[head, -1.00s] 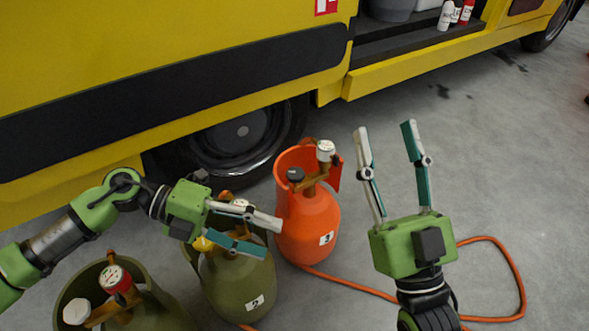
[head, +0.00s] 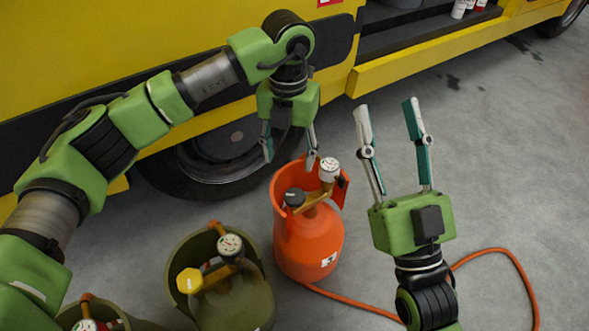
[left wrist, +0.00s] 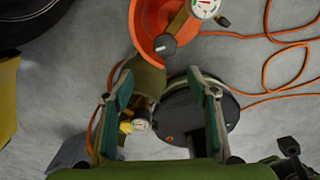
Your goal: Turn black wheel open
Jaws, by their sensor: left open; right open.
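The black wheel (head: 294,197) is a small dark knob on the left side of the brass valve of the orange cylinder (head: 308,240). It also shows in the left wrist view (left wrist: 165,45), on the valve inside the orange collar. My left gripper (head: 290,156) is open and points downward, just behind and above the orange collar in the head view. Nothing is between its fingers, and it is apart from the wheel. My right gripper (head: 387,108) is open and empty, fingers up, to the right of the orange cylinder.
A white gauge (head: 329,169) sits beside the black wheel. An olive cylinder with a yellow wheel (head: 189,280) stands front left, another at the lower left edge. An orange hose (head: 490,250) lies on the floor.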

